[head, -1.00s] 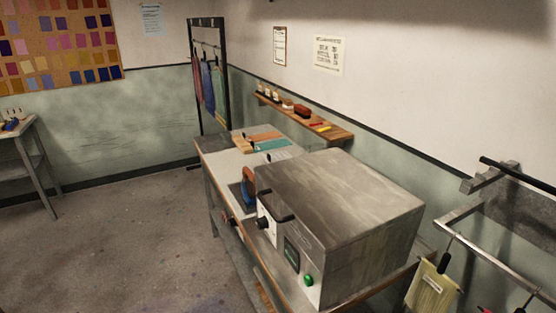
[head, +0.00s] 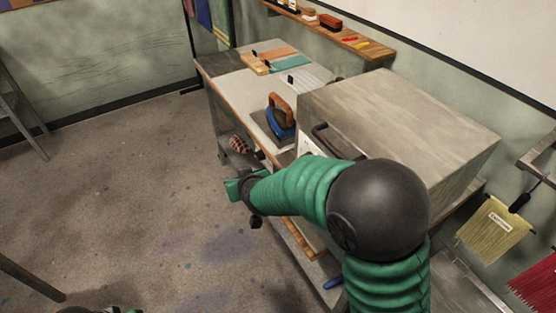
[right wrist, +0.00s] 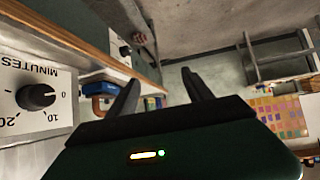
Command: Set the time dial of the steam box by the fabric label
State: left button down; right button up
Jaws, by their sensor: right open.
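The steam box (head: 410,115) is a grey metal box on the bench, with a black handle on its front. In the head view my right arm covers most of its front, and the dial is hidden. In the right wrist view the time dial (right wrist: 37,96) is a black knob on a white plate marked MINUTES, seen upside down. Its white mark points at 0. My right gripper (right wrist: 160,76) is open and empty, with the dial left of its fingers and apart from them; it shows in the head view (head: 238,187) left of the box. A yellow-green fringed fabric (head: 490,230) has a white label, too small to read.
A blue iron (head: 281,120) with a wooden handle stands beside the box. Wooden and teal pieces (head: 290,64) lie farther back on the bench. A red fringed fabric (head: 537,287) hangs at the right edge. The floor (head: 130,190) left of the bench is clear.

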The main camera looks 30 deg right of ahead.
jog(key=w+d+r+m+t+h+b, duration=0.2)
jog(key=w+r+m+h, duration=0.15)
jog(key=w+h, duration=0.55)
jog(key=s+f+m+g+h+b, duration=0.2)
jog(key=s+f+m+g+h, duration=0.35)
jog(key=s+g+h, duration=0.4)
jog(key=shift+n+g+y, duration=0.45)
jog(key=shift+n+y, duration=0.05)
jog(key=shift+y, duration=0.25)
jog(key=d, duration=1.6)
jog(key=shift+s+d+f, duration=0.2)
jog(key=shift+d, duration=0.15)
pick_arm(q)
jog(key=f, duration=0.2)
jog(key=a+f, duration=0.1)
jog(key=f, duration=0.1)
jog(key=shift+f, duration=0.15)
